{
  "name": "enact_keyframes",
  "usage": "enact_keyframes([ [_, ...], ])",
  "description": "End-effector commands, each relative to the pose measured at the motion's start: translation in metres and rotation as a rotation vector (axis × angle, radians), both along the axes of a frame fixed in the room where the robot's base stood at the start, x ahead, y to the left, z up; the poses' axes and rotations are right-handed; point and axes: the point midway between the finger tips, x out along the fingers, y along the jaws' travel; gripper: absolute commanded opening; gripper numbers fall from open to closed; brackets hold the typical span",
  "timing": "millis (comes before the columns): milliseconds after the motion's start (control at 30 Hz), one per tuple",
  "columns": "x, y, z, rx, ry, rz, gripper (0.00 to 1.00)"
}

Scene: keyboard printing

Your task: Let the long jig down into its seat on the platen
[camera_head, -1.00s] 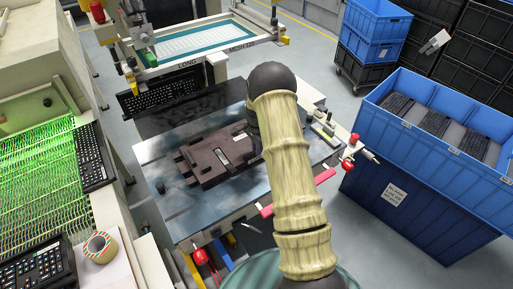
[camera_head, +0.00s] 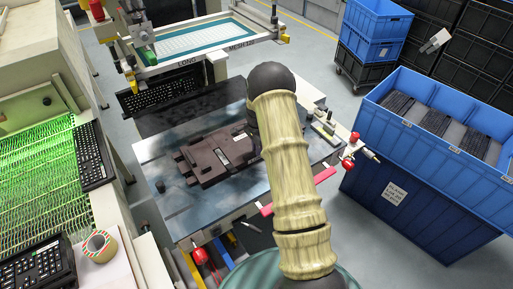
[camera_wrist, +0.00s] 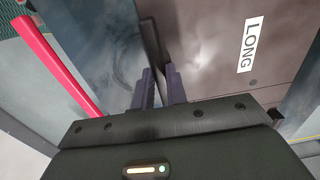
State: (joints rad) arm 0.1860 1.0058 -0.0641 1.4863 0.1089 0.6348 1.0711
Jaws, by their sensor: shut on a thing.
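The long jig (camera_head: 212,160) is a dark brown block with stepped edges. It lies flat over the shiny metal platen (camera_head: 185,207); whether it touches the platen or sits slightly above it, I cannot tell. In the wrist view the jig (camera_wrist: 218,62) carries a white "LONG" label. My gripper (camera_wrist: 158,82) has its two grey fingers close together at the jig's edge, shut on a narrow dark part of it. In the head view my arm hides the gripper and the jig's right end. The seat under the jig is hidden.
A screen frame (camera_head: 200,42) stands behind the platen, with a black keyboard (camera_head: 160,92) below it. Blue crates (camera_head: 425,190) stand at right. A tape roll (camera_head: 100,246) lies at left.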

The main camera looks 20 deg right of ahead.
Motion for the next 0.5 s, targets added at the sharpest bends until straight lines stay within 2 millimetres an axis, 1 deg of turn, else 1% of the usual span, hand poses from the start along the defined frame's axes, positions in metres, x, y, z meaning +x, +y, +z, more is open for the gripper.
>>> enact_keyframes([
  [267,0.0014,-0.0004,0.0018,-0.001,-0.004,0.000,0.00],
  [500,0.0014,-0.0003,-0.0016,-0.001,-0.004,0.000,0.00],
])
